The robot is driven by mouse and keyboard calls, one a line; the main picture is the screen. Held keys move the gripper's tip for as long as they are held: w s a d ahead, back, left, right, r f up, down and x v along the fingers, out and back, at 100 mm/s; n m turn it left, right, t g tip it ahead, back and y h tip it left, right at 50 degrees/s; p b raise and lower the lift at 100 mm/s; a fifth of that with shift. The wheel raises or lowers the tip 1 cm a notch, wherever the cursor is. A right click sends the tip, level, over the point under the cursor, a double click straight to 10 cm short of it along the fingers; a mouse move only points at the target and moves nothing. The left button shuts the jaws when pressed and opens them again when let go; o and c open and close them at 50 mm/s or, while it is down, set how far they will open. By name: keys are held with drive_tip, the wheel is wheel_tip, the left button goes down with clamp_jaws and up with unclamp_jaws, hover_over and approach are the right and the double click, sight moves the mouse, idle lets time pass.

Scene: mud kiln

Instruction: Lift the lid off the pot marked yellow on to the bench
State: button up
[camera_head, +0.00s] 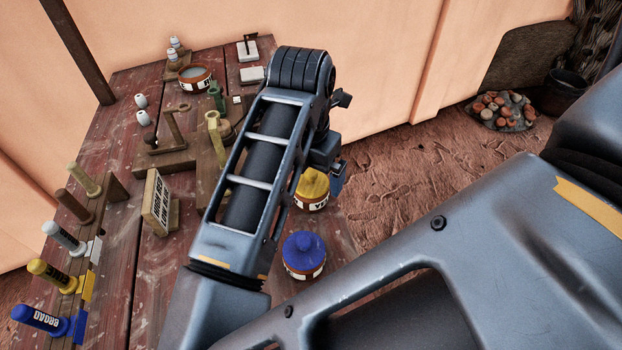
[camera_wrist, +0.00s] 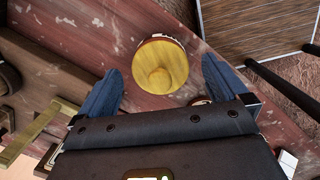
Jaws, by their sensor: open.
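The pot marked yellow (camera_head: 312,203) stands near the right edge of the wooden bench (camera_head: 115,280) in the head view. Its yellow lid (camera_head: 313,183) is on it, and my arm partly covers the view of it. In the wrist view the round yellow lid (camera_wrist: 160,66) with its knob shows from above. My gripper (camera_wrist: 160,90) is open, with one blue finger on each side of the lid in the picture. The lid shows beyond the fingertips, and no contact is visible. In the head view the fingertips are mostly hidden behind my arm.
A blue-lidded pot (camera_head: 304,256) stands close to the yellow one. Left of my arm are a sign board (camera_head: 157,202), wooden stands, a green item (camera_head: 216,96) and an open pot (camera_head: 195,79). Coloured-handled tools (camera_head: 52,275) line the left edge. Front bench boards are partly clear.

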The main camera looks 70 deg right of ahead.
sight(313, 171)
drive_tip(key=c, duration=1.1)
drive_tip(key=shift+r, duration=0.15)
drive_tip(key=shift+r, duration=0.6)
wheel_tip(313, 171, up, 3)
drive_tip(key=shift+s+d+f+b, duration=0.1)
drive_tip(key=shift+d+b, duration=0.05)
drive_tip(key=shift+b, duration=0.15)
drive_tip(key=s+d+r, duration=0.4)
drive_tip(key=s+d, duration=0.1)
drive_tip(key=s+d+r, duration=0.2)
drive_tip(key=s, duration=0.1)
drive_tip(key=shift+s+d+r, duration=0.2)
drive_tip(key=shift+d+r, duration=0.05)
drive_tip(key=shift+r, duration=0.1)
drive_tip(key=shift+b, duration=0.6)
